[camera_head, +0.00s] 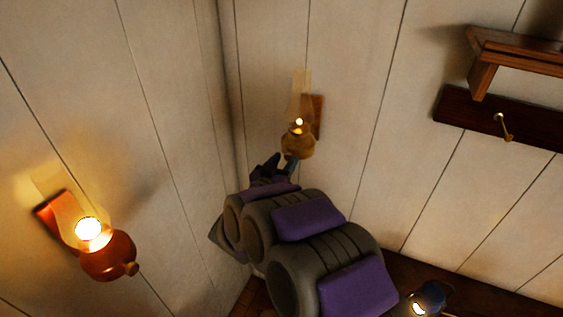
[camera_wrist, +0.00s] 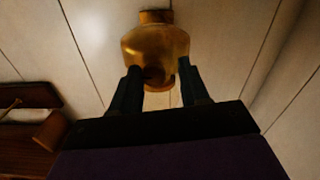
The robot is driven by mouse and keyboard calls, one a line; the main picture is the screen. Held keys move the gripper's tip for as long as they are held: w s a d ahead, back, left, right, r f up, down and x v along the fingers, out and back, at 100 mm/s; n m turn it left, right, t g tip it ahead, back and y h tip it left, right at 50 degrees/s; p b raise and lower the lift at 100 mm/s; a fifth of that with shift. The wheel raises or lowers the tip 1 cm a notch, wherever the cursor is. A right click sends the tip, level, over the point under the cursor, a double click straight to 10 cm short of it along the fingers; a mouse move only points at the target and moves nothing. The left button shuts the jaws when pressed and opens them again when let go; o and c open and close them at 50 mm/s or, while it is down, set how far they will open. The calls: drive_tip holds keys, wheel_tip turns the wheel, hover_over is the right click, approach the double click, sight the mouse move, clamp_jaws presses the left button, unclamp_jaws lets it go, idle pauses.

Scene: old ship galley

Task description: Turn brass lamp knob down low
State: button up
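A brass lamp (camera_head: 298,143) with a tall glass chimney hangs on a wooden bracket on the far wall, near the corner. Its flame is a small bright spot. My gripper (camera_head: 279,163) is just below and left of it. In the wrist view, the lamp's rounded brass body (camera_wrist: 155,45) fills the top middle. My gripper (camera_wrist: 160,83) is open there, its two dark fingers apart below the body. A small dark brown part shows between them, perhaps the knob; I cannot tell whether the fingers touch it.
A second, copper-red lamp (camera_head: 108,256) with a larger bright flame and a small knob (camera_head: 131,268) is on the left wall. A wooden shelf (camera_head: 520,52) and a dark rail with a brass hook (camera_head: 503,127) are at right. A dark blue lit object (camera_head: 431,297) sits at lower right.

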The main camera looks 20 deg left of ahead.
drive_tip(key=shift+d+r, duration=0.1)
drive_tip(key=shift+d, duration=0.45)
drive_tip(key=c, duration=0.3)
drive_tip(key=shift+a, duration=0.25)
clamp_jaws()
drive_tip(key=shift+m+b, duration=0.4)
drive_tip(key=shift+m, duration=0.3)
drive_tip(key=o, duration=0.7)
unclamp_jaws()
drive_tip(key=shift+a, duration=0.1)
drive_tip(key=s, duration=0.5)
drive_tip(key=s+a, duration=0.1)
drive_tip(key=s, duration=1.1)
drive_tip(key=shift+s+a, duration=0.15)
drive_tip(key=shift+a, duration=0.1)
